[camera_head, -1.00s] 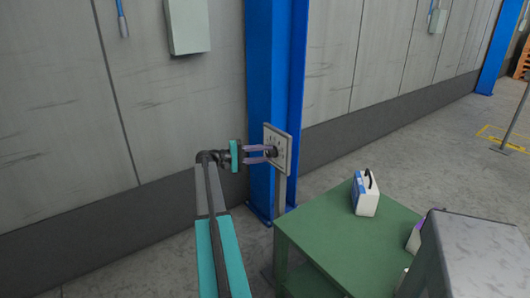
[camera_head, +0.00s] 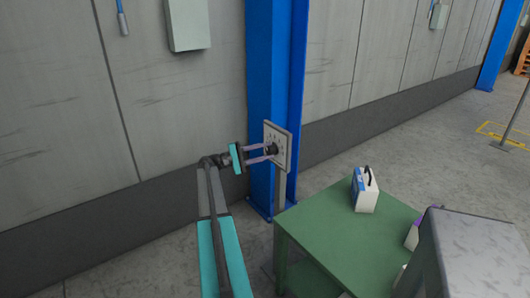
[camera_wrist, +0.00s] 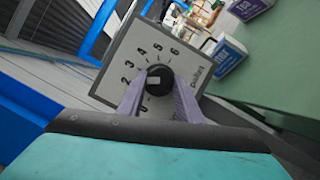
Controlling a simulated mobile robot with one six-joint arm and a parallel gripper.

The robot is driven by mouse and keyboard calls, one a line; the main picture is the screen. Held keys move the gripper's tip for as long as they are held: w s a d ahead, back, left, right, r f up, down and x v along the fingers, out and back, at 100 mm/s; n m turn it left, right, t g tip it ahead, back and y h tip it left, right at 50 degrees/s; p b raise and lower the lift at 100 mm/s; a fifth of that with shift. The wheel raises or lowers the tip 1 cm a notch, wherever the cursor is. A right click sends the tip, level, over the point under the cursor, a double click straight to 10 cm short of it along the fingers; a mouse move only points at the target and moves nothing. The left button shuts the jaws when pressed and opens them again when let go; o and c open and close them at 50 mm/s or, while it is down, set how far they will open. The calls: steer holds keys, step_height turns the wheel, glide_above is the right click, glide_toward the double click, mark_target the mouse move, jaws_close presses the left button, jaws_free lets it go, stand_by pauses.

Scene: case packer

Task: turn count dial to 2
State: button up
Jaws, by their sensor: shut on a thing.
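The count dial is a round black knob (camera_wrist: 160,76) on a light grey square plate (camera_wrist: 126,55) with printed numbers. It shows in the wrist view, with the plate tilted. The plate also shows in the head view (camera_head: 284,138), mounted in front of a blue column. My gripper (camera_head: 267,153) is shut on the knob, with one purple finger on each side of it. A pale mark on the knob's face lies left of its centre, roughly toward the 2. The fingers partly hide the lower numbers.
A green table (camera_head: 335,240) stands right of the dial, with a white and blue box (camera_head: 364,192) on it. A grey metal surface (camera_head: 480,245) is at the front right. A grey wall (camera_head: 190,110) runs behind the column.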

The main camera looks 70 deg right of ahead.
steer(key=o, duration=1)
steer(key=shift+s, duration=0.15)
steer(key=shift+o, duration=0.2)
steer(key=shift+w+a, duration=0.2)
steer(key=shift+w, duration=0.2)
steer(key=b+v, duration=0.2)
steer(key=v, duration=1.1)
